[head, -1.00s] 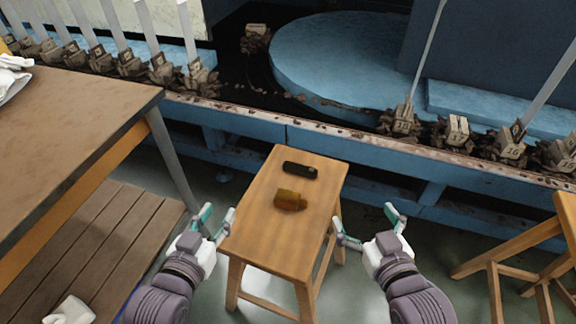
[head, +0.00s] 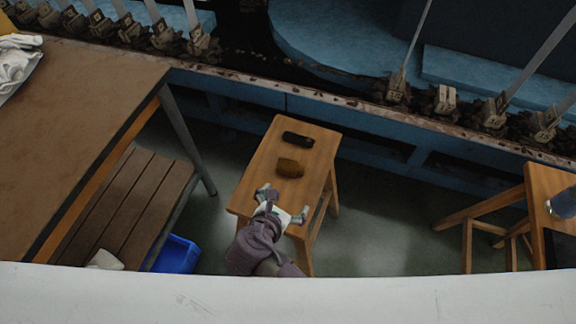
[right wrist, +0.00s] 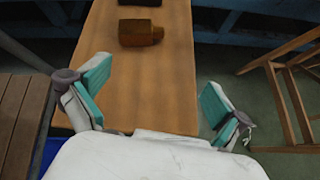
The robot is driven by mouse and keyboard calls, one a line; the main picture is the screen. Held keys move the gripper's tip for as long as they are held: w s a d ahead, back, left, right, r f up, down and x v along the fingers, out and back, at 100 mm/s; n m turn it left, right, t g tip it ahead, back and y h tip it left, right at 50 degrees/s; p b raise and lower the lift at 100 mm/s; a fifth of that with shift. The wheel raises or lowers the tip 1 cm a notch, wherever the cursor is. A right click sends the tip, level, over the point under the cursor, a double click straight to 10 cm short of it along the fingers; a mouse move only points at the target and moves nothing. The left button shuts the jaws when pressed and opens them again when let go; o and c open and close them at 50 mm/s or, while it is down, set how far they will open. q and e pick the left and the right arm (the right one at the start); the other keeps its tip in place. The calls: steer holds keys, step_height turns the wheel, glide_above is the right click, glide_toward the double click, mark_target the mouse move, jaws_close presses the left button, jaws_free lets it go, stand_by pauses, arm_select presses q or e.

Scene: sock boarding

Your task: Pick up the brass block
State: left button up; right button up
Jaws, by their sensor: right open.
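The brass block (head: 290,168) lies on the wooden stool (head: 258,170), near the middle of its top. It is brownish gold, with a narrower end pointing right in the right wrist view (right wrist: 140,33). My right gripper (head: 284,202) is over the stool's near end, on the near side of the block. Its jaws are open and empty, with teal pads spread to either side in the right wrist view (right wrist: 157,80). The block is beyond the fingertips and apart from them. My left gripper is not in view.
A black object (head: 297,139) lies on the stool just beyond the block. A brown table (head: 80,110) and slatted bench (head: 145,195) stand at left, with a blue bin (head: 175,254) below. Another stool (head: 545,180) stands at right. Blue machinery (head: 300,115) runs behind.

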steer(key=a+n, duration=0.1)
steer(key=w+a+r+n+t, duration=0.1)
steer(key=shift+a+r+n, duration=0.1)
steer(key=shift+a+n, duration=0.05)
steer(key=shift+n, duration=0.15)
steer(key=shift+w+t, duration=0.15)
steer(key=shift+t, duration=0.15)
steer(key=b, duration=0.1)
glide_toward(290, 167)
steer(key=x, duration=0.4)
steer(key=shift+w, duration=0.15)
steer(key=b+x, duration=0.1)
steer(key=x, duration=0.4)
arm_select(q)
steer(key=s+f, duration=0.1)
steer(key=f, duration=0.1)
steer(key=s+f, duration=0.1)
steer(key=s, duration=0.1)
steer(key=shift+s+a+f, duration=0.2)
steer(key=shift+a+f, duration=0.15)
arm_select(e)
steer(key=shift+c, duration=0.3)
steer(key=c, duration=1.1)
